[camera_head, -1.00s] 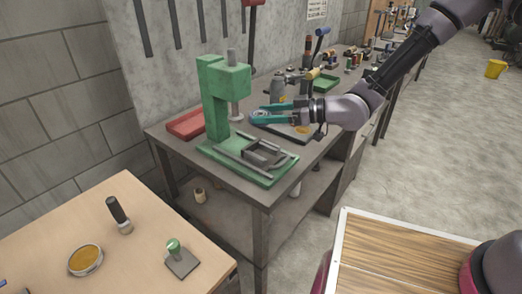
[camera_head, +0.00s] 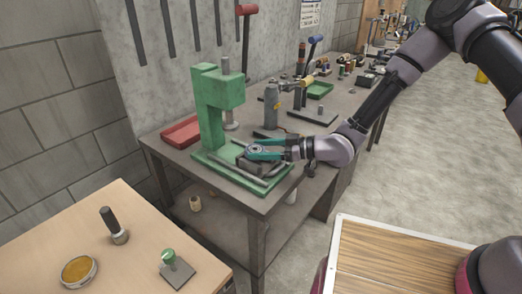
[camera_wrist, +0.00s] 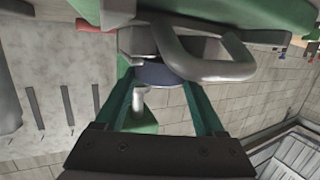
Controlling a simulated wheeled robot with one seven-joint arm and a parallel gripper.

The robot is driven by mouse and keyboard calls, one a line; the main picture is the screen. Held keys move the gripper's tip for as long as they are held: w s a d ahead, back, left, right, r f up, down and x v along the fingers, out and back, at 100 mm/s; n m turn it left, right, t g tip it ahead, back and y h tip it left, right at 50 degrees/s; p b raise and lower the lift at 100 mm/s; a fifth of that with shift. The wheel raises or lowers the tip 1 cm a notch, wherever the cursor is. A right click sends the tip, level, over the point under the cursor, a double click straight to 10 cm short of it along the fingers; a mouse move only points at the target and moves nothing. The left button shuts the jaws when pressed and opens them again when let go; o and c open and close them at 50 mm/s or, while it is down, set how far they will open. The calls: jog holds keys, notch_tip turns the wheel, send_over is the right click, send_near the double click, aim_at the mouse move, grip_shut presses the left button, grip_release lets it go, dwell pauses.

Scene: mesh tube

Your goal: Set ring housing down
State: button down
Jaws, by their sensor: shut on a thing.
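My gripper (camera_head: 255,150), with teal fingers, is shut on the ring housing (camera_head: 257,149), a small grey round part. It is low over the base of the green press (camera_head: 208,110), at the dark grey fixture (camera_head: 262,166) between two rails. In the wrist view the ring housing (camera_wrist: 158,75) shows as a blue-grey disc between the fingers, partly hidden by a grey U-shaped bar (camera_wrist: 215,68). I cannot tell whether the housing touches the fixture. The press ram (camera_head: 229,100) is to the left of and behind the gripper.
A grey bottle-shaped tool (camera_head: 271,105) and a dark plate (camera_head: 312,117) stand farther back on the bench. The nearer wooden table holds a black-handled tool (camera_head: 114,225), a yellow-topped tin (camera_head: 78,270) and a green-knobbed plate (camera_head: 176,270).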

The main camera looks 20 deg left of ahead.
grip_release()
jog(key=shift+f, duration=0.2)
jog(key=shift+f, duration=0.2)
jog(key=v, duration=1.1)
